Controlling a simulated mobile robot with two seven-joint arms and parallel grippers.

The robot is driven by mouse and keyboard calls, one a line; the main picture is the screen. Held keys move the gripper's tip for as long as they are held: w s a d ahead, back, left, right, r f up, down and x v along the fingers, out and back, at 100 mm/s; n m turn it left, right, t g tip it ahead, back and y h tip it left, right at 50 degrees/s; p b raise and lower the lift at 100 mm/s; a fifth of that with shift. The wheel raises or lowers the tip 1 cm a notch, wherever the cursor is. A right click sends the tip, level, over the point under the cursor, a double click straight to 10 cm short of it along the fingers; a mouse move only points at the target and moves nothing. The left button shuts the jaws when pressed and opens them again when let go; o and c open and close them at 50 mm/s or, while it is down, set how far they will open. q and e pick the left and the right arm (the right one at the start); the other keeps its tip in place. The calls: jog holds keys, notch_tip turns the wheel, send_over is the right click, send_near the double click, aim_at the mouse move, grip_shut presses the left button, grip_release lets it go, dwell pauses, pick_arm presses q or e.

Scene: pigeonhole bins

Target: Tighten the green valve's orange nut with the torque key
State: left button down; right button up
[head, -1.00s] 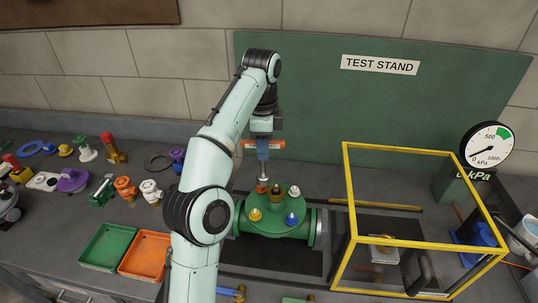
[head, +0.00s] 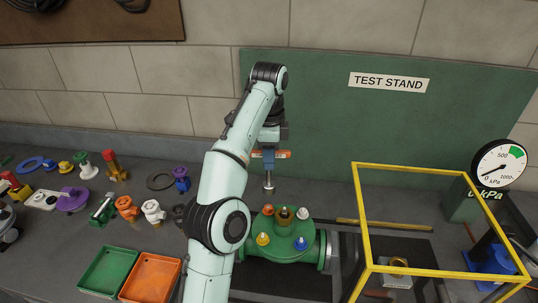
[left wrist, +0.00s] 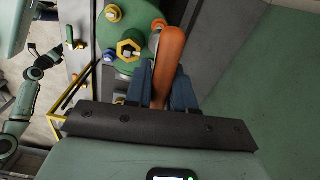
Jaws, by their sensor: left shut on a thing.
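The green valve (head: 284,245) lies on the bench with several coloured nuts on it. Its orange nut (head: 268,210) shows uncovered on the back left of its top; it also shows in the left wrist view (left wrist: 158,24). My left gripper (head: 268,160) is shut on the torque key, whose orange handle (left wrist: 168,62) runs between the blue fingers. The key's metal shaft and socket (head: 268,186) hang upright just above the orange nut, apart from it. My right gripper is not seen.
A yellow-framed guard (head: 440,172) stands right of the valve, near a pressure gauge (head: 498,164). Green (head: 85,284) and orange (head: 133,296) trays lie at the front left. Several loose fittings fill the bench's left side. A green TEST STAND board (head: 330,120) stands behind.

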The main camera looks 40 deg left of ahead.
pick_arm(q)
jog(key=b, duration=0.2)
send_over(269, 184)
jog(key=f, duration=0.4)
jog(key=shift+a+f, duration=0.15)
jog(key=shift+a, duration=0.05)
jog(key=shift+w+f, duration=0.15)
jog(key=shift+f, duration=0.15)
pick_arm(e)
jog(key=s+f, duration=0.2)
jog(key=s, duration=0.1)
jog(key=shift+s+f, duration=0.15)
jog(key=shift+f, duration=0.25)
pick_arm(q)
jog(key=shift+p, duration=0.4)
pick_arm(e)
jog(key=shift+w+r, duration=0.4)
pick_arm(q)
jog(key=shift+f+b, duration=0.6)
jog(key=shift+f, duration=1)
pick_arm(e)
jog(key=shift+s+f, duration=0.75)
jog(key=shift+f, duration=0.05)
pick_arm(q)
jog(key=c, duration=0.9)
grip_release()
jog(key=shift+f, duration=0.1)
